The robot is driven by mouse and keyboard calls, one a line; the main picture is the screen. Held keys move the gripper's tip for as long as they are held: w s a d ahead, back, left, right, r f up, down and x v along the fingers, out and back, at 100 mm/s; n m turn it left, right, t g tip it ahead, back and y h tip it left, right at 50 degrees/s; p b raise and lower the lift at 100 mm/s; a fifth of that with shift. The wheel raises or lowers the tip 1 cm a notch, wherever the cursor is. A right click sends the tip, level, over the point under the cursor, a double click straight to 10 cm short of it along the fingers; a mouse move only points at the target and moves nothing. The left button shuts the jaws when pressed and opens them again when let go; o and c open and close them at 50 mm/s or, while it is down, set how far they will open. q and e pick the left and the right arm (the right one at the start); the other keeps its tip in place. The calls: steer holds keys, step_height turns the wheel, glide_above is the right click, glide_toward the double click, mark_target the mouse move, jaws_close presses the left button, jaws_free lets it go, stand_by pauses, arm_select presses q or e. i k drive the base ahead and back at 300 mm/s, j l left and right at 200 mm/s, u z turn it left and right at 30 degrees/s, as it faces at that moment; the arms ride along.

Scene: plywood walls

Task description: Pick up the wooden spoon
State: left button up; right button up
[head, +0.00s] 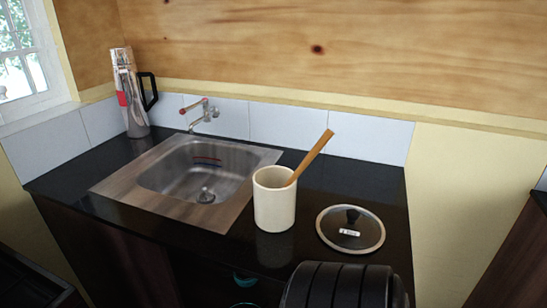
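The wooden spoon (312,157) stands tilted in a cream-coloured crock (274,205) on the black counter. Its handle leans up and to the right past the rim. The lower end of the spoon is hidden inside the crock. Neither of my grippers shows in the head view, so I cannot see what they hold or where they are.
A steel sink (205,168) with a tap (202,116) is left of the crock. A metal flask (131,98) with a black handle stands at the back left. A glass lid (348,236) lies right of the crock. Tiled wall (290,127) runs behind the counter.

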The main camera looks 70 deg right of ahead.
mark_target(328, 134)
steer(key=z, duration=2.25)
steer(key=u, duration=2.65)
steer(key=z, duration=2.65)
